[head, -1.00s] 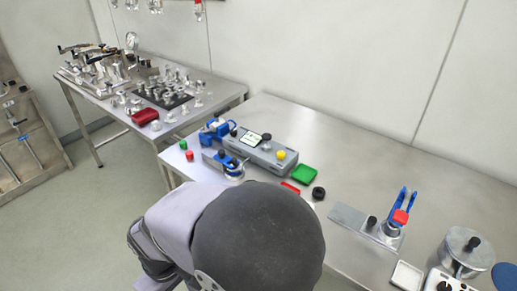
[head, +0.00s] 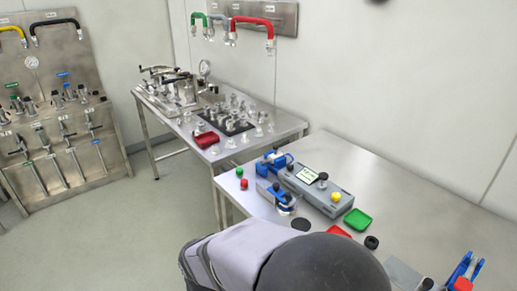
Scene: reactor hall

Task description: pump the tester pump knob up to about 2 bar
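The tester looks to be the long grey box (head: 312,192) on the near steel table. It has a small lit display (head: 307,175) whose reading is too small to make out. A black knob (head: 323,176) and a yellow knob (head: 336,197) stand on its top. I cannot tell for sure which is the pump knob. A blue device (head: 271,163) stands at its left end, and a blue-and-metal fixture (head: 277,194) in front. My gripper is not in view; only my arm's grey and black links show at the bottom.
Green and red trays (head: 357,219) (head: 339,231), a flat black disc (head: 300,224) and a black knob-like piece (head: 371,242) lie nearby. A blue tool stand (head: 464,272) is at lower right. A second table (head: 285,122) with metal parts stands behind; a valve panel (head: 55,115) is at left.

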